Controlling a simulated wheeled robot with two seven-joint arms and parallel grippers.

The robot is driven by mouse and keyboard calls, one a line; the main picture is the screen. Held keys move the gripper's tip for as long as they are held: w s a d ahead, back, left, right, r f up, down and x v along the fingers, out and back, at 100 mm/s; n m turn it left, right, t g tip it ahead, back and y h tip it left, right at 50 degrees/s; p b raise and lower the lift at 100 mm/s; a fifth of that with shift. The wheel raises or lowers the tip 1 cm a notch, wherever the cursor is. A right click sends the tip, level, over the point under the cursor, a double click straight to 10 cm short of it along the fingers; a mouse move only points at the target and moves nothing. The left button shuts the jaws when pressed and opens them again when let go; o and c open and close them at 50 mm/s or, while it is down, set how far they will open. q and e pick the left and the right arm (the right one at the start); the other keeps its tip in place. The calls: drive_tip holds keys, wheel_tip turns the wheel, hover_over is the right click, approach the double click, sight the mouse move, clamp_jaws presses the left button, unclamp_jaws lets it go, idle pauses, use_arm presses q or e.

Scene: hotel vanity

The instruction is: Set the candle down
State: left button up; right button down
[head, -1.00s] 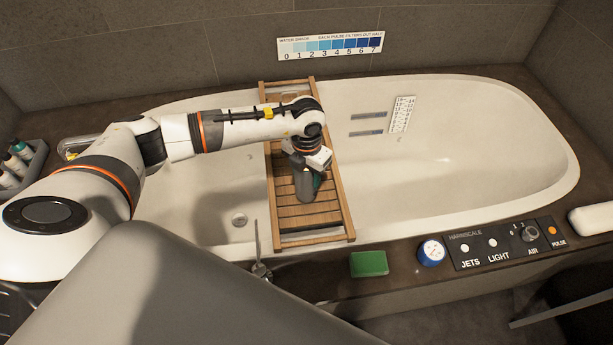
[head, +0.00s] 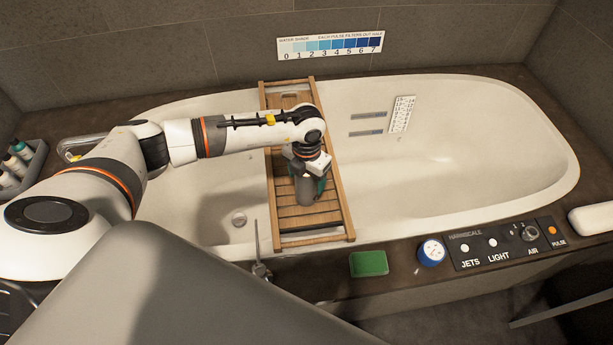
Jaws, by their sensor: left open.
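My left gripper (head: 310,176) points down over the wooden bath tray (head: 325,216) that lies across the tub. It is open around or just above a grey cylinder (head: 304,192), which looks like the candle. The cylinder stands upright on the tray's slats, slightly toward the near half. My right gripper is not in view.
The tub (head: 460,170) is empty on both sides of the tray. On the near ledge lie a green sponge (head: 369,263), a blue-rimmed dial (head: 431,252) and a control panel (head: 505,243). A bottle caddy (head: 22,165) stands at the far left.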

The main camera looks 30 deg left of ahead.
use_arm(q)
wheel_tip(320, 180, up, 12)
drive_tip(key=shift+f, duration=0.1)
idle(0.4)
